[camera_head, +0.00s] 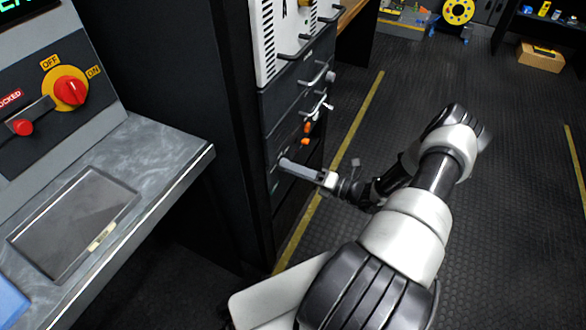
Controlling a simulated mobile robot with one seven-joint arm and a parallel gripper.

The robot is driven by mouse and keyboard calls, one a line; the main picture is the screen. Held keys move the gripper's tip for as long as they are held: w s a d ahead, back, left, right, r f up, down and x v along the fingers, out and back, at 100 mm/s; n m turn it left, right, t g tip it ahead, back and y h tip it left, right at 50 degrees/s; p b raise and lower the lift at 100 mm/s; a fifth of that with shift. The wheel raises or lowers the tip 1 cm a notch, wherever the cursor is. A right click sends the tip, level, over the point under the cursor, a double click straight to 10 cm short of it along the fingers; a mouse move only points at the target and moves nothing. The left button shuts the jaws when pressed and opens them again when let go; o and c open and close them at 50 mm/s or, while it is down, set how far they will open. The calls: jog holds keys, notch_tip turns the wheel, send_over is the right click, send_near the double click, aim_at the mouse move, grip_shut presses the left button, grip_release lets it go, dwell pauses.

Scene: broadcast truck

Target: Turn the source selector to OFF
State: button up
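The source selector, a red rotary knob (72,91) on a yellow round plate, is on the sloped grey panel at the upper left. An OFF label sits at its upper left and an ON label at its upper right. The pointer mark on the knob is too small for me to read surely. My gripper (290,166) is far to the right of the knob, low in front of the dark rack's drawers. Its fingers point left, and I cannot tell whether they are apart.
Left of the knob is a red-tipped lever (22,127) by a LOCKED label. Below is a grey counter (150,150) with a recessed tray (75,225). The dark rack (300,95) with protruding handles stands beside my arm. Open black floor (510,220) lies to the right.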

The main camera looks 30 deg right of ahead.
jog(key=shift+d, duration=0.1)
jog(key=p+v, duration=0.1)
jog(key=v, duration=1.6)
jog(key=shift+s, duration=0.15)
